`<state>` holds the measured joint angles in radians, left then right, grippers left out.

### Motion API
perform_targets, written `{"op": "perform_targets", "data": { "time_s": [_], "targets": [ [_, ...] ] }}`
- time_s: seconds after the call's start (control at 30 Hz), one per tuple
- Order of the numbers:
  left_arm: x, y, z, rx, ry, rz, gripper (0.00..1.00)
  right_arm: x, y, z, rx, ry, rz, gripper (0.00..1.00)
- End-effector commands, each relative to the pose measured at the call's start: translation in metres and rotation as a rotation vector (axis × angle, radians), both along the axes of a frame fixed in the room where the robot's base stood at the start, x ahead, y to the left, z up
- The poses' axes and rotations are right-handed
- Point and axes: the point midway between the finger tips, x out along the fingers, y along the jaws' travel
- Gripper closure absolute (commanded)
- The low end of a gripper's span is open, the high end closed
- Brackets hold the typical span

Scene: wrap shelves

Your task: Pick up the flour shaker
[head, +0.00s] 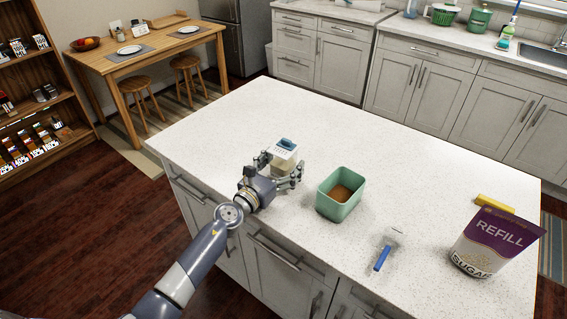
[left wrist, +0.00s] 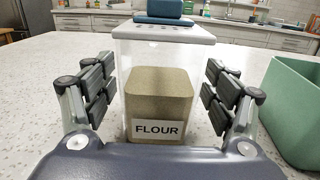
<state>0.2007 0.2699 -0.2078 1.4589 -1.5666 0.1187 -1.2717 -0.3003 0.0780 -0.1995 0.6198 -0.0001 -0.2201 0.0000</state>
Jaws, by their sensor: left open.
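The flour shaker (head: 284,158) stands upright on the white speckled island counter, a clear box with a white top and blue cap. In the left wrist view the shaker (left wrist: 160,90) fills the middle, with tan contents and a FLOUR label facing me. My left gripper (head: 281,171) is at the shaker, level with its body. In the left wrist view its fingers (left wrist: 160,98) are open, one on each side of the shaker, with visible gaps to both walls. My right gripper is not in view.
A green tub (head: 341,193) with brown contents stands close right of the gripper. The counter (head: 240,115) behind the shaker is clear.

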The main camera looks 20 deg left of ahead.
Motion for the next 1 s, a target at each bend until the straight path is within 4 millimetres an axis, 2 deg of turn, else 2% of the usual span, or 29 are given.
{"op": "perform_targets", "data": {
  "time_s": [0.27, 0.5, 0.53, 1.0],
  "targets": [
    [0.0034, -0.0008, -0.0001, 0.000, 0.000, 0.000, 0.22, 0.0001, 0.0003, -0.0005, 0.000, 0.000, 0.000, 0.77],
    [0.0033, -0.0007, -0.0001, 0.000, 0.000, 0.000, 0.74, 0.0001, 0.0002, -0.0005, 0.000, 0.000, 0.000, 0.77],
    [0.0033, -0.0006, -0.0001, 0.000, 0.000, 0.000, 0.78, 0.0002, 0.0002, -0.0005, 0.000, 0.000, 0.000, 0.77],
    [0.0036, -0.0004, 0.0085, 0.000, -0.002, 0.000, 0.78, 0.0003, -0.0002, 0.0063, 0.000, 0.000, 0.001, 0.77]
  ]
}}
